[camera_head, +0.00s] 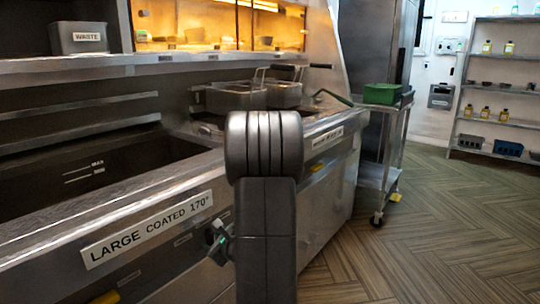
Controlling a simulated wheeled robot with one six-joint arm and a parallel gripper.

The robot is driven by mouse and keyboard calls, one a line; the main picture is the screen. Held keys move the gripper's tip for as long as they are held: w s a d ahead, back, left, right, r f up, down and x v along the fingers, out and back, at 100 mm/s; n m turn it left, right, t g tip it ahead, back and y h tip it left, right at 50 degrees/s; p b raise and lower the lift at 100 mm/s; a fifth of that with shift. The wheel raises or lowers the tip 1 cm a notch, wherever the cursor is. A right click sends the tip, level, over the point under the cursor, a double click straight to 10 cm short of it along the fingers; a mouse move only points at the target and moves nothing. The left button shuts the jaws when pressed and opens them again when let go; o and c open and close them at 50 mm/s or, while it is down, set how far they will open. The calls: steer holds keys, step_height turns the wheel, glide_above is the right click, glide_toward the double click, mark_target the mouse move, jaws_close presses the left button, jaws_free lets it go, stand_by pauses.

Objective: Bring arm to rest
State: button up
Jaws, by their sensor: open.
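My arm (264,200) stands upright in the middle of the head view, in front of the fryer range. Its dark grey rounded joint is at the top, with a thick link below it. My gripper cannot be made out in this view. A small grey and green part (218,240) shows just left of the arm, against the fryer front; I cannot tell what it belongs to. No object is seen held.
The fryer counter (150,222) runs along the left, with an open vat (80,180) and fry baskets (235,98) behind my arm. A trolley (385,140) with a green box (382,93) stands beyond. Shelves (500,85) stand far right. The floor (430,235) at right is clear.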

steer(key=shift+f+n+t+b, duration=0.25)
steer(key=shift+n+b, duration=0.25)
steer(key=shift+b, duration=0.5)
steer(key=shift+r+n+t+h+b, duration=0.15)
steer(key=shift+n+t+h+b, duration=0.1)
steer(key=shift+n+h+b, duration=0.1)
steer(key=shift+r, duration=0.1)
